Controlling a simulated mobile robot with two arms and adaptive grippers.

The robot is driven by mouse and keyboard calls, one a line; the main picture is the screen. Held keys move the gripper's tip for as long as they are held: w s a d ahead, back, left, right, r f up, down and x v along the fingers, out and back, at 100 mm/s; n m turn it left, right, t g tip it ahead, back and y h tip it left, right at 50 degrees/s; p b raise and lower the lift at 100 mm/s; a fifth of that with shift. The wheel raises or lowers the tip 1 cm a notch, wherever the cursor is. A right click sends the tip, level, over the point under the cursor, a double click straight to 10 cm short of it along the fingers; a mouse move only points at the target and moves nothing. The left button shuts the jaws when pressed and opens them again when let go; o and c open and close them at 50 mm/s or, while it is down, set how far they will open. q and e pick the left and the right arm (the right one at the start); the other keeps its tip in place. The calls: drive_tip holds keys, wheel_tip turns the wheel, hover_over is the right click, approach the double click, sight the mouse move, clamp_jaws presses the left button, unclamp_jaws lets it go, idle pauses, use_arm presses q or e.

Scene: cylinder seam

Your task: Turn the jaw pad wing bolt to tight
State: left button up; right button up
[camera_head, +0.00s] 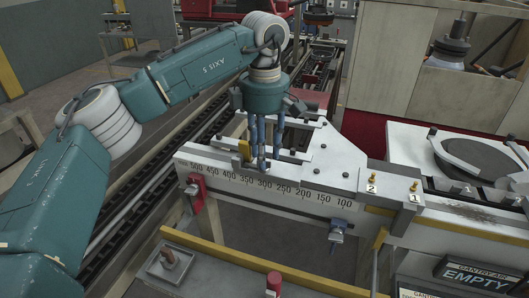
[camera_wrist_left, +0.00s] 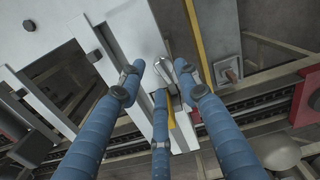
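My left gripper (camera_head: 263,166) points down over the white beam with the number scale (camera_head: 315,195), next to a small yellow part (camera_head: 244,150). In the left wrist view its three blue fingers (camera_wrist_left: 161,76) are spread, with a gap between their tips. A small rounded pale metal piece (camera_wrist_left: 163,67) shows between the tips; I cannot tell whether it is the wing bolt or whether a finger touches it. No jaw pad wing bolt can be made out clearly. My right gripper is not in view.
Brass bolts (camera_head: 413,186) stand on plates marked 1 and 2. A red clamp (camera_head: 196,190) and a blue clamp (camera_head: 337,231) hang on the beam's front. A small tray (camera_head: 151,268) is in front, left. An EMPTY sign (camera_head: 474,275) is at lower right.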

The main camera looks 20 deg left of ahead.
use_arm(q)
wheel_tip(320, 180, up, 12)
drive_tip(key=shift+f, duration=0.25)
drive_tip(key=shift+s+f, duration=0.1)
idle(0.4)
